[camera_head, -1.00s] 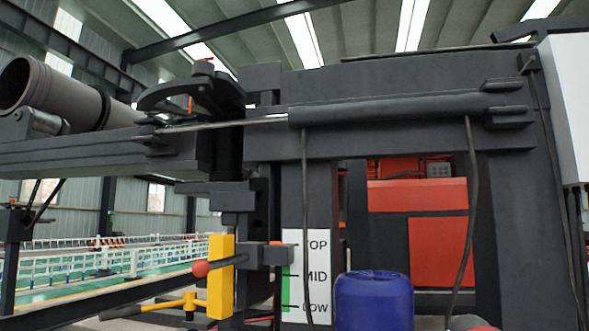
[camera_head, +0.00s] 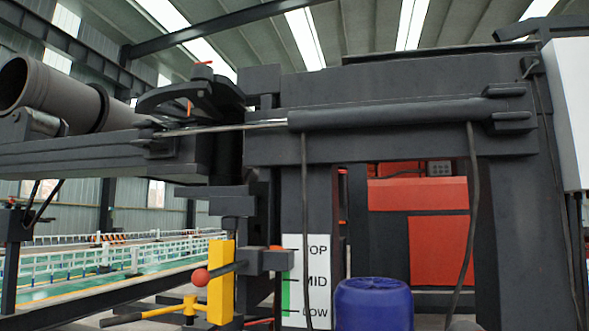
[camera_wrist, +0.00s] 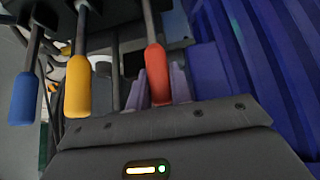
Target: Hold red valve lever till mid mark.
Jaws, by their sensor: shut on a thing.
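In the wrist view, the red valve lever (camera_wrist: 155,62) is a thick red handle on a metal rod. My gripper (camera_wrist: 157,84) is shut on its lower end, with a pale purple finger on each side. The head view does not show this lever or my gripper. The white scale board (camera_head: 317,265) there carries TOP, MID and LOW marks. A green strip (camera_head: 286,291) runs along its left edge, from slightly above MID down to about LOW. A dark bracket (camera_head: 265,260) with a small orange tip sits beside the board between TOP and MID.
A yellow lever (camera_wrist: 78,86) and a blue lever (camera_wrist: 25,97) hang left of the red one. A ribbed blue surface (camera_wrist: 265,60) is close on the right. In the head view, a blue drum (camera_head: 373,300) stands beside the scale. A large pipe (camera_head: 55,92) lies upper left.

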